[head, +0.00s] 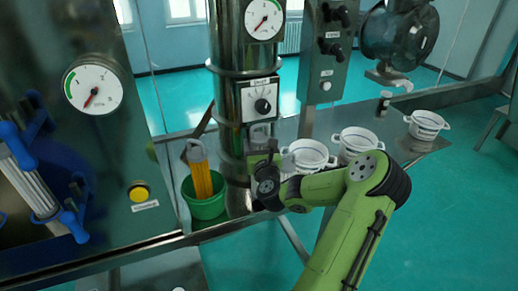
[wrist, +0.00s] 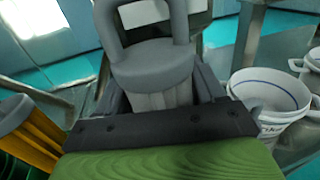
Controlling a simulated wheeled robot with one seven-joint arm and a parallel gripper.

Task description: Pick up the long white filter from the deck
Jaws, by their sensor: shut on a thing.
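The white filter (wrist: 155,101) shows in the wrist view with a grey cap and a grey loop handle on top. My gripper (wrist: 158,88) is shut on it, with one dark finger on each side just below the cap. In the head view my gripper (head: 263,158) is in front of the steel column, and a small part of the filter (head: 261,132) shows above it. The filter's lower part is hidden, so I cannot tell whether it touches the deck (head: 236,203).
A green bucket (head: 205,207) holding a yellow-orange filter (head: 201,179) stands close on the left. Several white buckets (head: 308,155) stand on the right. The steel column (head: 230,110) with a gauge and a knob panel rises right by my gripper.

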